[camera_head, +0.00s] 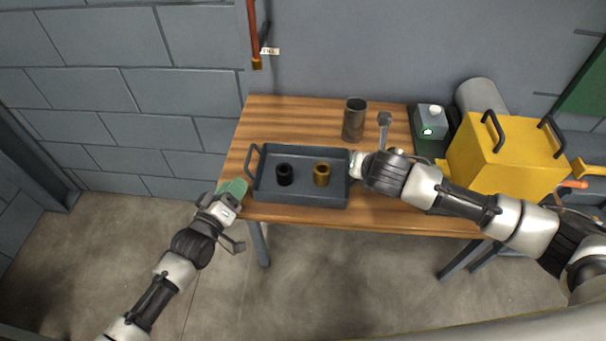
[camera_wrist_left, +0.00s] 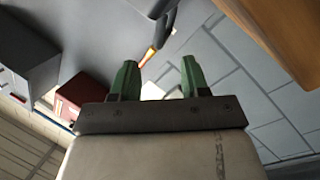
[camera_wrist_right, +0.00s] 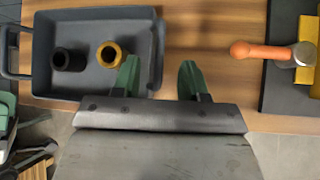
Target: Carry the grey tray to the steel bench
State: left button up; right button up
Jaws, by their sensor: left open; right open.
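The grey tray (camera_head: 300,200) lies on the wooden table, with a black ring (camera_head: 284,174) and a brass ring (camera_head: 322,174) inside. Its left handle (camera_head: 252,160) stands clear. My left gripper (camera_head: 234,190) is open and empty, just left of the tray by the table edge. My right gripper (camera_head: 354,165) is open at the tray's right end. In the right wrist view its fingers (camera_wrist_right: 158,82) lie either side of the tray's right end (camera_wrist_right: 154,60) in the picture; I cannot tell whether they surround the handle. I cannot identify a steel bench.
On the table (camera_head: 385,212), a dark cylinder (camera_head: 353,122) stands behind the tray. A green-grey box (camera_head: 430,125) and a large yellow case (camera_head: 505,150) stand at the right. An orange-handled tool (camera_wrist_right: 265,52) lies right of my right gripper. Floor at the front left is clear.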

aim_at(246, 165)
pick_arm(q)
jog(key=x, duration=0.7)
pick_arm(e)
jog(key=x, duration=0.7)
pick_arm(q)
grip_shut()
pick_arm(e)
grip_shut()
pick_arm(q)
jog(key=shift+r, duration=0.1)
pick_arm(e)
jog(key=shift+r, duration=0.15)
